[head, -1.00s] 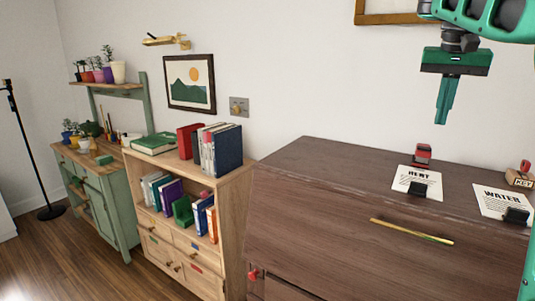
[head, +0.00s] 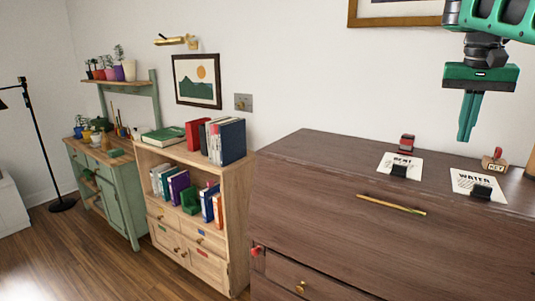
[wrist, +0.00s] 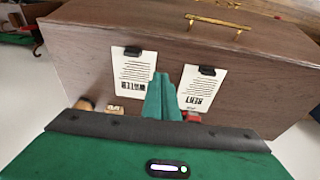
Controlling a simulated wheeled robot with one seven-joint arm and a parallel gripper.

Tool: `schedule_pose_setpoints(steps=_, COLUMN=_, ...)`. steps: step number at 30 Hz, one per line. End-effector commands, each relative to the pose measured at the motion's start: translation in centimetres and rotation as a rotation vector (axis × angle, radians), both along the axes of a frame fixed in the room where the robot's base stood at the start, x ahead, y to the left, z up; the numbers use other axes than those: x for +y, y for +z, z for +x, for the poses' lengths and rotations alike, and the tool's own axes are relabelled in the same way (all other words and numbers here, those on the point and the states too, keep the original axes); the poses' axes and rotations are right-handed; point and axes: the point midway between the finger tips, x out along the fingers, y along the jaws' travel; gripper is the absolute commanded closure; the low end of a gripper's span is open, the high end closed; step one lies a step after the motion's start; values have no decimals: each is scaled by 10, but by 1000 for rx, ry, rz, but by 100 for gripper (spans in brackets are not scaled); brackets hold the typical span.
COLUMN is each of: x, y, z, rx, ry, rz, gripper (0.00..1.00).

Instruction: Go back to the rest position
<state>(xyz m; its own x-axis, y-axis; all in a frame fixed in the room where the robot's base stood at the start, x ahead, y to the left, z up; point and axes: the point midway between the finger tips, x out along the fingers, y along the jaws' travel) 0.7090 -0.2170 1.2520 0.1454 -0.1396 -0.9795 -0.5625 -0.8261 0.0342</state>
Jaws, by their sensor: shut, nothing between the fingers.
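My gripper (head: 467,138) is green, shut and empty, and points down in the air above the back of the dark wooden desk (head: 330,235), at the upper right of the head view. Its closed fingers also show in the wrist view (wrist: 161,98), between the two paper sheets. Nothing is between the fingertips and they touch nothing.
On the desk lie a RENT sheet (head: 400,163) and a WATER sheet (head: 478,184), each with a black clip. A red stamp (head: 407,143) and a KEY stamp (head: 494,160) stand behind. A wooden bookshelf (head: 240,180) and green cabinet (head: 122,200) are left.

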Motion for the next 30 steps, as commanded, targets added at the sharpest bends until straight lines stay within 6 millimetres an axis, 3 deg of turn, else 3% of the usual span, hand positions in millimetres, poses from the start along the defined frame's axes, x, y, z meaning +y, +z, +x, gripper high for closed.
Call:
schedule_pose_setpoints(steps=8, x=-25, y=-40, z=-51, rx=55, ry=-8, rz=4, gripper=100)
schedule_pose_setpoints(steps=15, x=-35, y=-111, z=-129, rx=116, ry=4, rz=25, gripper=100)
schedule_pose_setpoints(steps=20, x=-22, y=-167, z=-186, rx=139, ry=16, rz=56, gripper=100)
schedule_pose_setpoints(steps=24, x=2, y=-216, z=-234, rx=150, ry=28, rz=90, gripper=100)
schedule_pose_setpoints(steps=30, x=35, y=-264, z=-279, rx=154, ry=35, rz=134, gripper=100)
